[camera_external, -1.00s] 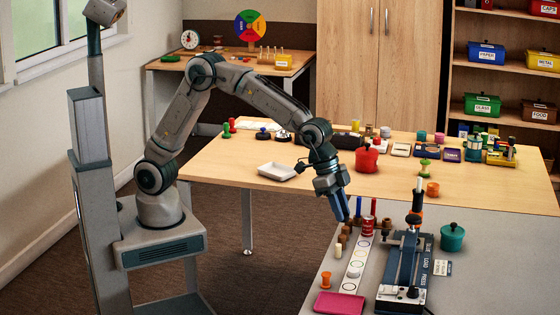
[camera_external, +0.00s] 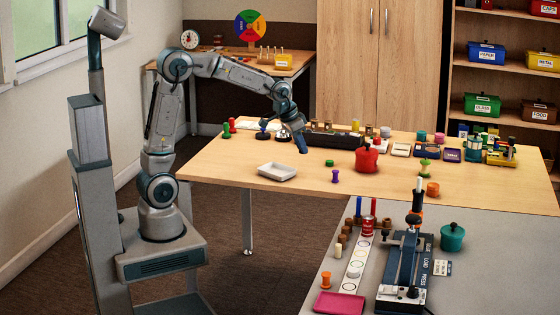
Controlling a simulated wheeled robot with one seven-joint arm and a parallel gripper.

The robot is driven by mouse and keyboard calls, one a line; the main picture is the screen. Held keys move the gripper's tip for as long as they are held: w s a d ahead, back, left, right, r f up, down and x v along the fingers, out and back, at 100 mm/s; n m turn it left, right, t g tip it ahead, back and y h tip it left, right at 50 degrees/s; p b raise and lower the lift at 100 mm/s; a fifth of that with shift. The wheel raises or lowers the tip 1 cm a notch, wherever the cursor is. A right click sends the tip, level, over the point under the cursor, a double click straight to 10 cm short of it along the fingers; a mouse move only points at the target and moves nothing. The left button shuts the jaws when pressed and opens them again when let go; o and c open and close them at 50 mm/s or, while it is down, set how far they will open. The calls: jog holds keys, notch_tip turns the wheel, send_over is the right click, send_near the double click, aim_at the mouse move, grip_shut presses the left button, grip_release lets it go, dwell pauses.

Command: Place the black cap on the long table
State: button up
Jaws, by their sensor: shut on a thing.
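The long table is the light wooden table (camera_external: 225,168) across the middle. My gripper (camera_external: 303,151) is over its middle, pointing down, behind and to the right of a white tray (camera_external: 277,171). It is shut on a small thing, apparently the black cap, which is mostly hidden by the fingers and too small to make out. I cannot tell how high the fingertips are above the wood.
A long black rack (camera_external: 335,140) and a bell (camera_external: 282,134) stand close behind the gripper. A green piece (camera_external: 329,162), a purple peg (camera_external: 335,176) and a red container (camera_external: 367,160) stand to its right. Bare wood lies in front of the white tray.

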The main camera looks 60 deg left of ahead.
jog(key=s+a+n+y+b, duration=0.1)
jog(key=s+a+n, duration=0.25)
jog(key=a, duration=0.75)
jog(key=n+y+b, duration=0.1)
jog(key=n+b, duration=0.2)
jog(key=b, duration=0.1)
send_over(233, 160)
jog(key=s+d, duration=0.1)
jog(key=s, duration=0.1)
jog(key=shift+g, duration=0.3)
jog(key=f, duration=0.8)
jog(key=shift+w+f, duration=0.25)
jog(key=shift+f+b, duration=0.3)
jog(key=shift+f, duration=1.65)
jog(key=shift+f, duration=0.1)
jog(key=shift+f, duration=0.15)
jog(key=o, duration=1)
jog(key=shift+c, duration=0.2)
